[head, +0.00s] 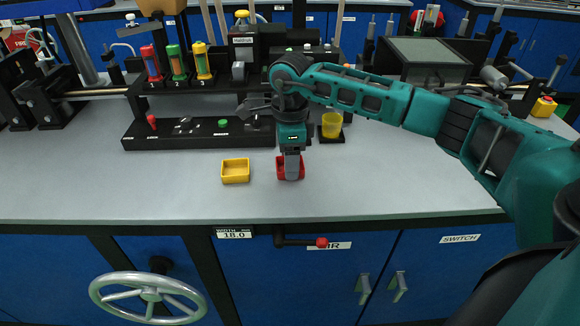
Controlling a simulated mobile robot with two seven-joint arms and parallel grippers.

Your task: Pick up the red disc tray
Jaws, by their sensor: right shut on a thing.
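The red disc tray (281,172) is a small red open tray on the grey worktop, near the middle of the head view. My right gripper (291,176) points down at it from above and is shut on it, with its fingers covering the middle of the tray. The tray seems to be at or very near the worktop; I cannot tell whether it is lifted. My left gripper is not in view.
A yellow tray (236,180) lies just left of the red one. Behind stand a black control panel (190,133) and a yellow cup (332,125). A handwheel (150,295) and a red-knobbed lever (321,242) are on the front. The worktop's left front is clear.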

